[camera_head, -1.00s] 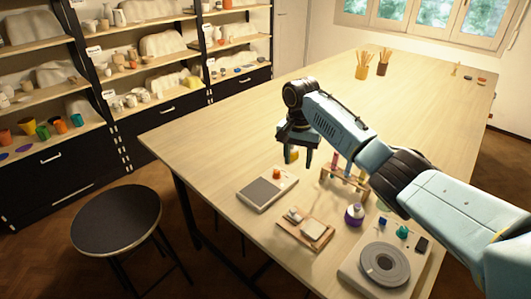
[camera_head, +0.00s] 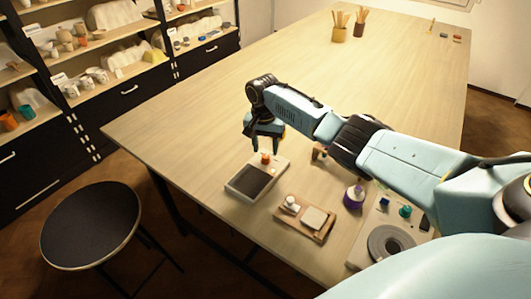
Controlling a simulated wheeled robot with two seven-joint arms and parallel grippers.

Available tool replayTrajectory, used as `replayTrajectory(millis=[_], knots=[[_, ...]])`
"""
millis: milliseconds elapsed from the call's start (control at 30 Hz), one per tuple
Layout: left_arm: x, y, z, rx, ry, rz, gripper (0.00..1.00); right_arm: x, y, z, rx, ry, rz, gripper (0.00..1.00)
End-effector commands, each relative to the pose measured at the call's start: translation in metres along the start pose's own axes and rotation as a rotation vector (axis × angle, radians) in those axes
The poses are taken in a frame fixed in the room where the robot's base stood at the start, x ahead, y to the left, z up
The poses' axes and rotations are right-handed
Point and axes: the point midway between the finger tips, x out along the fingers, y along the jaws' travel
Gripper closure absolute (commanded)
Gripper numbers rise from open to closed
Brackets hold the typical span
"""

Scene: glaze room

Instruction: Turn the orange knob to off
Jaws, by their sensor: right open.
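The orange knob (camera_head: 266,158) stands at the back end of a flat pale device with a dark square plate (camera_head: 250,182), on the wooden table. My right gripper (camera_head: 264,146) points down with its two fingers apart, just above or behind the knob in the picture. I cannot tell whether the fingers touch the knob, and nothing shows between them. The knob's exact turn position is too small to read. My left gripper is not in view.
A wooden tray (camera_head: 304,218) with a small white jar and pale block lies right of the device. A black stool (camera_head: 92,224) stands at left.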

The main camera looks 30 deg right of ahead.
Motion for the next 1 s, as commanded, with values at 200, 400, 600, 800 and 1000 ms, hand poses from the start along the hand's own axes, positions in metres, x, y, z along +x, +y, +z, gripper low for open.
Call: replayTrajectory(millis=[200,400,600,800,1000], knots=[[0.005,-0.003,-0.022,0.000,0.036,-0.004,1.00,0.027,0.000,0.000,-0.001,-0.001,0.001,0.55],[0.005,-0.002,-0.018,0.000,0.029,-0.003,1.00,0.032,0.000,0.000,0.000,0.001,0.000,0.55],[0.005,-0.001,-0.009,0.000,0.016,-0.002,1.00,0.032,0.000,0.000,-0.001,0.001,0.000,0.58],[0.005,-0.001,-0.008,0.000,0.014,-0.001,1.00,0.032,0.000,0.000,-0.001,0.001,-0.001,0.84],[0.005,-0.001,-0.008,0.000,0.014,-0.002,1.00,0.032,0.000,0.000,-0.001,0.001,-0.001,1.00]])
